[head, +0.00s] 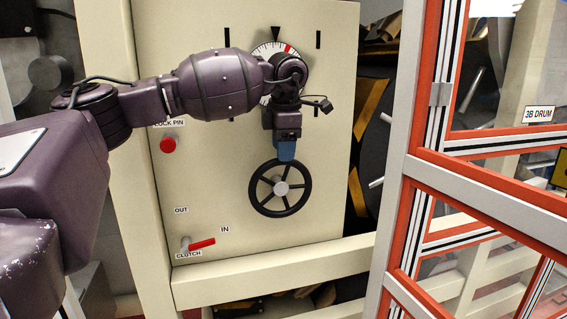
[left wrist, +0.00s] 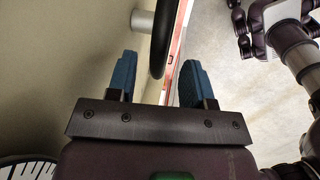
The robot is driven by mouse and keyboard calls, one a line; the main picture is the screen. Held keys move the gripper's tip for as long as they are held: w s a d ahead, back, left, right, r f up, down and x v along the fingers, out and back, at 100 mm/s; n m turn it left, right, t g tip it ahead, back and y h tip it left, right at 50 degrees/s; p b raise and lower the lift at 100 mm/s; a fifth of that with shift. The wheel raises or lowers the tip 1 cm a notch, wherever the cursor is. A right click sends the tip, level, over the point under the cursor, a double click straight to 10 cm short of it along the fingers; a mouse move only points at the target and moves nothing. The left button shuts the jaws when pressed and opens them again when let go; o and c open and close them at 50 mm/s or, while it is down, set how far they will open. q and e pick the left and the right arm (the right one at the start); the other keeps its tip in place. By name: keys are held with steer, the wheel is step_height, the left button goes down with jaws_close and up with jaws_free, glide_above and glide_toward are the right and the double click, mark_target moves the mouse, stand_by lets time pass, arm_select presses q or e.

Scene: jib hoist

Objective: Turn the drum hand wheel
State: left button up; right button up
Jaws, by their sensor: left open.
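The drum hand wheel (head: 281,188) is black with several spokes and a grey hub, mounted on the cream panel. My left gripper (head: 286,154) reaches down to the top of its rim, blue fingers pointing down. In the left wrist view, the open blue fingers (left wrist: 158,78) stand either side of the dark wheel rim (left wrist: 159,62), one on the panel side and one on the outer side. The rim shows gaps to both fingers there. My right gripper cannot be made out.
A dial (head: 285,49) is partly hidden behind my left wrist. The red lock pin (head: 168,145) and red-handled clutch lever (head: 201,244) are left of the wheel. An orange-and-grey frame (head: 402,200) stands to the right. A cream rail (head: 270,270) runs below.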

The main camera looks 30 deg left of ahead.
mark_target(283, 164)
arm_select(q)
steer(key=shift+w+a+f, duration=0.15)
steer(key=shift+w+f, duration=0.05)
steer(key=shift+f, duration=0.9)
steer(key=shift+w+a+f, duration=0.1)
steer(key=shift+w+f, duration=0.05)
steer(key=shift+f, duration=0.9)
jaws_close()
